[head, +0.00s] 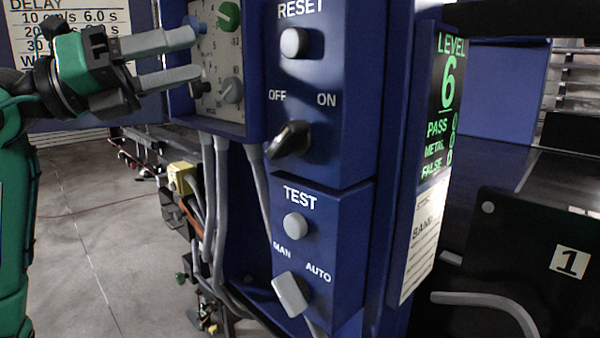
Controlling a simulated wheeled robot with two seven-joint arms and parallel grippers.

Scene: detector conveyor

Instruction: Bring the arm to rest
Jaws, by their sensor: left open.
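My left gripper (196,52) comes in from the left on its green arm. It is open, with its two grey fingers spread apart and pointing right at a small beige panel (222,103). The fingertips are in front of or beside the panel's left edge; I cannot tell whether they touch it. The panel carries a green knob (229,15), a grey knob (231,90) and other knobs partly covered by the fingers. I see nothing held between the fingers. My right gripper is not in view.
The blue cabinet has a RESET button (293,42), an OFF/ON switch (289,140), a TEST button (296,226) and a MAN/AUTO switch (290,294). A green-lettered display (443,110) stands right of it. Grey cables (221,210) hang below the panel. Open floor (95,240) lies at lower left.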

